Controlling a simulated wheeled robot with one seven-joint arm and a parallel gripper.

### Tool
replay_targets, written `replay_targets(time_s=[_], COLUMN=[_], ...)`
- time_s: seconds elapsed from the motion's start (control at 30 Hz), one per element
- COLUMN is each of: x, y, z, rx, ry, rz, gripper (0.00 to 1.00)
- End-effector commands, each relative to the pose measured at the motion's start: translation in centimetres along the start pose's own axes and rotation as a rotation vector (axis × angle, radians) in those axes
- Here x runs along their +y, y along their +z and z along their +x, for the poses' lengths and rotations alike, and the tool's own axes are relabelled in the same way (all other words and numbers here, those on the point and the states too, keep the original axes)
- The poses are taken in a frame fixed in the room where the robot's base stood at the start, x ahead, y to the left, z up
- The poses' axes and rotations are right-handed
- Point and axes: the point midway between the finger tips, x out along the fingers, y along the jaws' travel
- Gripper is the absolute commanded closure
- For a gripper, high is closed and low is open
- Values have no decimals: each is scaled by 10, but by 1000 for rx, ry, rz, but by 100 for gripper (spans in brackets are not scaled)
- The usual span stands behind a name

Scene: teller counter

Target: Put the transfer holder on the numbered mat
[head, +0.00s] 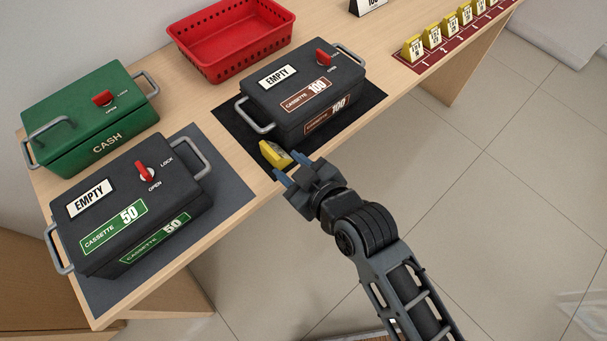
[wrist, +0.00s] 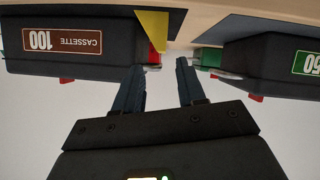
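A yellow wedge-shaped holder (head: 270,154), which I take for the transfer holder, stands at the counter's front edge, on the black mat by the cassette 100 box. In the wrist view the yellow holder (wrist: 152,27) shows beyond the left finger's tip. My gripper (head: 292,168) is open and empty, its fingertips close to the holder; I cannot tell whether they touch. In the wrist view the fingers (wrist: 160,75) are apart with nothing between them. The dark red numbered mat (head: 408,66) lies at the upper right, with several yellow holders in a row on it.
The black cassette 100 box (head: 300,92) stands on a black mat (head: 232,121). The cassette 50 box (head: 125,205) and green cash box (head: 85,118) stand at the left. A red basket (head: 228,42) is at the back. Open floor lies in front of the counter.

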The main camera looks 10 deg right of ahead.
Motion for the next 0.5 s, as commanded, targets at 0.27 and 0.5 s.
replay_targets(time_s=[0.27, 0.5], x=[0, 0], y=[0, 0], z=[-40, -47], rx=[0, 0], ry=[0, 0], rz=[-2, -2], gripper=[60, 60])
